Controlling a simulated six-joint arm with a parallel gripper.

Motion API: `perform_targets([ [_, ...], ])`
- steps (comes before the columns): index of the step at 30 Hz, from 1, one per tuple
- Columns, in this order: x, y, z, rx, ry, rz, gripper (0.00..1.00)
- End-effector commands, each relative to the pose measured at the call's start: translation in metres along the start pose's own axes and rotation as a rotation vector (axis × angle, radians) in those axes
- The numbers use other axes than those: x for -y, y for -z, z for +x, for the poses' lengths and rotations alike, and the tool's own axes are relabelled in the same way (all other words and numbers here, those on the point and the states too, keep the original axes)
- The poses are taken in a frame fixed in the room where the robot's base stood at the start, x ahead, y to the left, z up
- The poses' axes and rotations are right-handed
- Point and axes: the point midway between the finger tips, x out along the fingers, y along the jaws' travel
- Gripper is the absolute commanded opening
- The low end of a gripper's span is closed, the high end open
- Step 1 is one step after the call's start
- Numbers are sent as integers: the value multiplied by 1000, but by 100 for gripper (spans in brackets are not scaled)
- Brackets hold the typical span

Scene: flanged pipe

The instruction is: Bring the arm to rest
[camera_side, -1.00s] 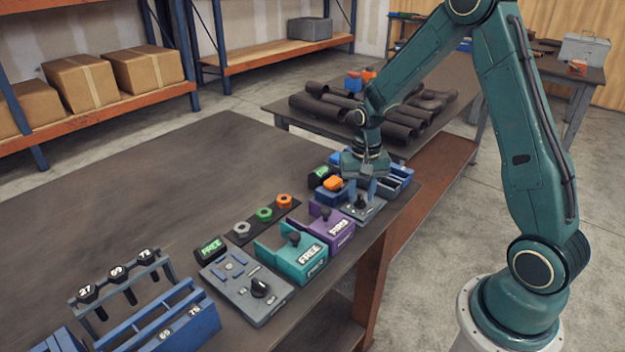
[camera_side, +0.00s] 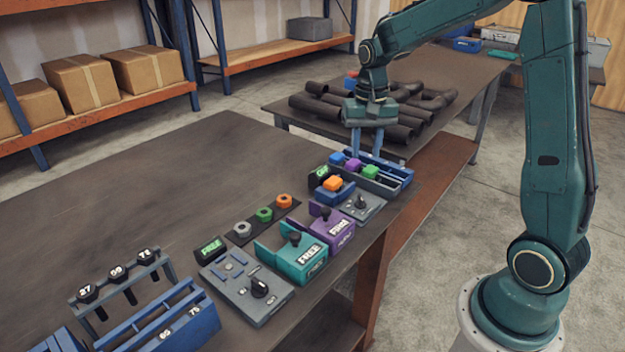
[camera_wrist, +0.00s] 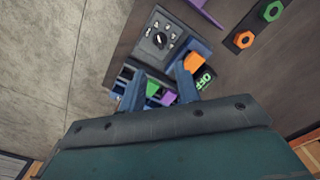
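My gripper (camera_side: 367,150) hangs, fingers down, above the blue tray at the far end of the bench. Its two fingers are apart with nothing between them; they also show apart in the wrist view (camera_wrist: 158,82). Below and in front of it is a grey panel with a black knob (camera_side: 361,203), also in the wrist view (camera_wrist: 160,40). No finger touches the knob. A small black display (camera_wrist: 204,80) beside the panel reads OFF in green in the wrist view.
The blue tray (camera_side: 399,172) holds purple, blue and green blocks. An orange block (camera_side: 332,183) sits on a blue fixture near it. Purple (camera_side: 338,229) and teal (camera_side: 305,262) fixtures stand nearer. Dark pipes (camera_side: 395,115) lie on the table behind. The bench's left part is clear.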

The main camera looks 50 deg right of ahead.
Motion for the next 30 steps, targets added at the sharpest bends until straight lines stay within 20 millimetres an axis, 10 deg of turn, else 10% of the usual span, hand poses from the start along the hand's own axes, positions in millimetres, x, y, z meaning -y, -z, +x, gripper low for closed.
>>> perform_targets([
  [20, 1, -5, -14, -11, 5, -16, 33],
  [30, 3, -49, -51, -91, 44, -154, 33],
])
